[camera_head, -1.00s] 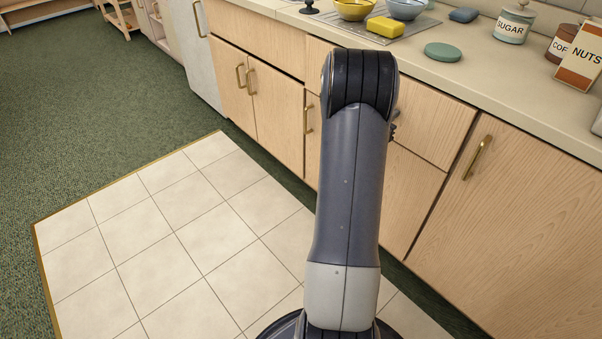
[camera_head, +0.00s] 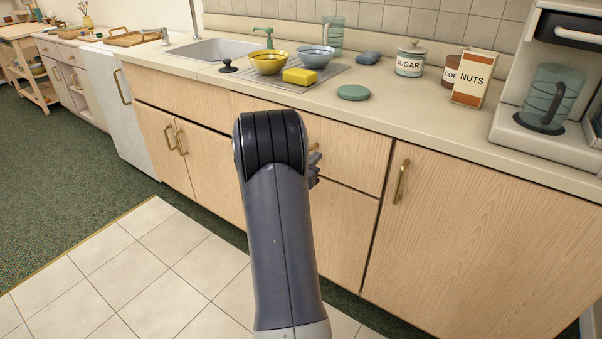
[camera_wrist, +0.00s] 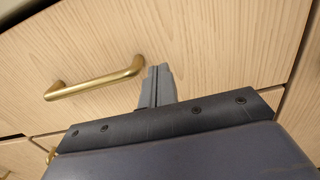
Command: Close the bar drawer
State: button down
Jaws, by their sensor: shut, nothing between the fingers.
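The bar drawer (camera_head: 350,155) is the light wood front under the counter, partly hidden behind my arm in the head view. Its front looks about flush with the cabinet beside it. Its brass handle (camera_wrist: 95,85) crosses the drawer front in the wrist view, with only a small bit showing in the head view. My gripper (camera_wrist: 157,85) is shut and empty, beside the right end of the handle and in front of the drawer face. I cannot tell whether the fingertips touch the wood. In the head view my gripper (camera_head: 315,168) is mostly hidden behind my arm.
The counter (camera_head: 440,132) above holds a yellow sponge (camera_head: 300,76), a green disc (camera_head: 353,92), a sugar jar (camera_head: 410,60), a nuts box (camera_head: 474,78) and a coffee machine (camera_head: 520,125). A cabinet door (camera_head: 480,240) stands to the right. Tiled floor (camera_head: 150,270) lies open at the left.

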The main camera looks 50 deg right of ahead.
aim_at(324, 150)
jog(key=a+p, duration=0.1)
jog(key=a, duration=1)
jog(key=shift+s, duration=0.4)
jog(key=shift+d, duration=0.1)
jog(key=d, duration=0.9)
jog(key=w+d, duration=0.1)
jog(key=d, duration=0.4)
jog(key=shift+w+f+b, duration=0.1)
jog(key=shift+b, duration=0.2)
jog(key=shift+a, duration=0.1)
